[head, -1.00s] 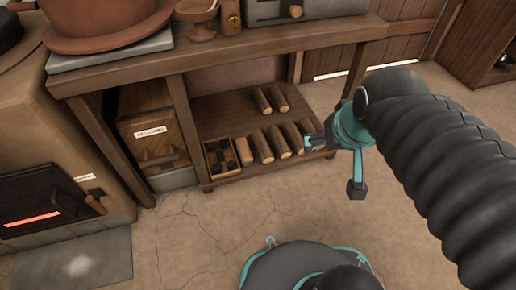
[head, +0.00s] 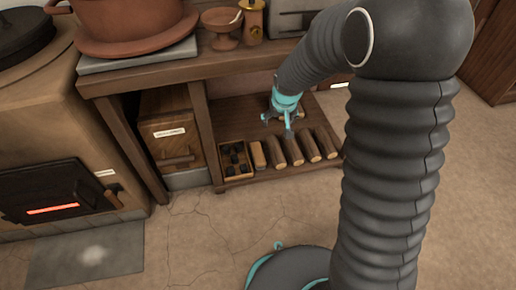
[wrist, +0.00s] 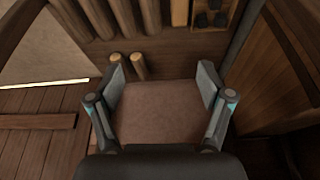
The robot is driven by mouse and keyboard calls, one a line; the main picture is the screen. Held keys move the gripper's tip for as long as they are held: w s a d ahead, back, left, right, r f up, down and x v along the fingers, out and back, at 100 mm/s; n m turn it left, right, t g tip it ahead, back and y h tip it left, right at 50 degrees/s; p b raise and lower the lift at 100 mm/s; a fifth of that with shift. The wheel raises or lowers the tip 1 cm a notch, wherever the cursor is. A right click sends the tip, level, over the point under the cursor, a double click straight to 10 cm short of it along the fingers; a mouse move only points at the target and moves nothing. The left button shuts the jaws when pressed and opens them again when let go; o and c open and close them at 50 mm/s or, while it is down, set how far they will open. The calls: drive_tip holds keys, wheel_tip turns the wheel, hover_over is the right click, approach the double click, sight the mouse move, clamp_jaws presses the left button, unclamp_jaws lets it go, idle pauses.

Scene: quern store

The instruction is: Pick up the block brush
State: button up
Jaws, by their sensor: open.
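A small tan block (head: 258,155), which looks like the block brush, lies at the front of the low shelf, between a small crate and a row of logs. It also shows at the top edge of the wrist view (wrist: 180,12); its bristles cannot be made out. My gripper (head: 277,122) is open over the back of the shelf, behind and to the right of the block. In the wrist view my gripper (wrist: 162,85) has its fingers wide apart with nothing between them. It is apart from the block.
The low shelf (head: 232,122) sits under a worktop (head: 215,66). The crate (head: 235,174) holds several dark pieces. Several logs (head: 308,146) lie to the right of the block. A drawer box (head: 166,130) and shelf post stand left.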

approach(258, 153)
drive_tip(key=f, duration=0.1)
drive_tip(key=w+f, duration=0.1)
drive_tip(key=shift+a+f+n+g, duration=0.15)
drive_tip(key=shift+f+n+g, duration=0.25)
drive_tip(key=shift+w+b+x, duration=0.15)
drive_tip(key=shift+b+x, duration=0.15)
drive_tip(key=shift+x, duration=1.25)
drive_tip(key=shift+w+b+x, duration=0.15)
drive_tip(key=shift+b+x, duration=0.1)
drive_tip(key=shift+x, duration=1.25)
drive_tip(key=shift+r, duration=0.1)
drive_tip(key=shift+c, duration=0.2)
drive_tip(key=c, duration=1.2)
drive_tip(key=shift+r, duration=0.15)
drive_tip(key=shift+c, duration=0.2)
wheel_tip(258, 153, up, 4)
drive_tip(key=shift+w+f+p, duration=0.1)
drive_tip(key=shift+p, duration=0.3)
drive_tip(key=s+d+r, duration=0.1)
drive_tip(key=d+r, duration=0.6)
drive_tip(key=d, duration=0.4)
drive_tip(key=shift+d, duration=0.35)
